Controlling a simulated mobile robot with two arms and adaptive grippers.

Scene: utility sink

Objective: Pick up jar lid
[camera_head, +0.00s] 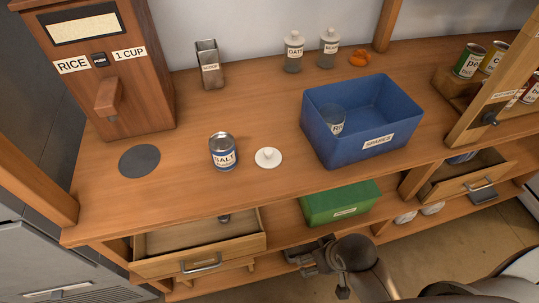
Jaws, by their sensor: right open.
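The jar lid (268,158) is a small white disc with a round knob on top. It lies flat on the wooden counter, just right of the SALT can (223,152). My right gripper (297,258) is dark grey and shows at the bottom centre, in front of the counter and lower in the picture than the lid. It is open, apart from the lid, with nothing visible between its fingers. My left gripper is not in view.
A blue bin (391,147) holding a jar stands right of the lid. A dark round pad (139,161) lies at left, by the rice dispenser (101,70). Below the counter are an open drawer (199,244) and a green bin (340,203). Counter behind the lid is clear.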

